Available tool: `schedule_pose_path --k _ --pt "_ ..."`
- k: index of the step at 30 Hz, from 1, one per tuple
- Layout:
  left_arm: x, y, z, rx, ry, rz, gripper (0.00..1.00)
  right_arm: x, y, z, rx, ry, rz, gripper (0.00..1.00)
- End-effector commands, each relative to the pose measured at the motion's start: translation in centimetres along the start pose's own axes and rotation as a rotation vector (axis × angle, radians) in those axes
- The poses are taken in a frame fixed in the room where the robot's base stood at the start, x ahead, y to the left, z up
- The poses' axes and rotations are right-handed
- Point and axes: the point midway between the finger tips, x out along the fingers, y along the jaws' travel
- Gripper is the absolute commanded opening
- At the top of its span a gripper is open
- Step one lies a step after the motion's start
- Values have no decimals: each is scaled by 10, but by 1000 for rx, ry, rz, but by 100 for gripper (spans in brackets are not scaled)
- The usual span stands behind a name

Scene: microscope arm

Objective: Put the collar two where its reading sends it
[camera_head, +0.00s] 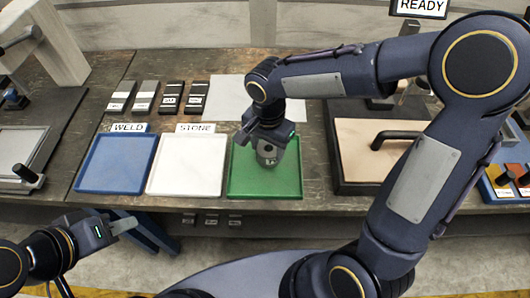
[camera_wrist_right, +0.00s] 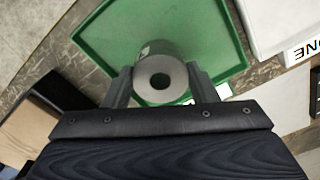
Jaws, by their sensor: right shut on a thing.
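I cannot tell whether the collar touches the tray floor. The blue tray (camera_head: 116,190) is labelled WELD and the white tray (camera_head: 186,190) STONE. The green tray's label is hidden. My left gripper (camera_head: 128,224) is low at the left, away from the trays.
Several small dark and grey labelled blocks (camera_head: 145,97) stand behind the trays, beside a pale sheet (camera_head: 222,98). A board with a black handle (camera_head: 398,136) is right of the green tray.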

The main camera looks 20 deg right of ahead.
Motion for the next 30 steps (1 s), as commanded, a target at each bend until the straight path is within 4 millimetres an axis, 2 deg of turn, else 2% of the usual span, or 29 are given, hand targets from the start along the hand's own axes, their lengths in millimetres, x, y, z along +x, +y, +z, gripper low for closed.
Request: schedule_pose_path --k 5,12,25,26,30 --pt "0 0 0 0 0 0 36 7 -7 1 -2 -1 -2 4" --pt "1 0 0 0 0 0 36 37 -8 1 -1 0 0 4" --pt "5 -2 3 0 0 0 36 43 -8 0 0 1 -3 4" --pt "4 -2 2 0 0 0 36 42 -7 1 0 0 -1 56" --pt "4 -2 2 0 0 0 36 42 -7 1 0 0 -1 74"
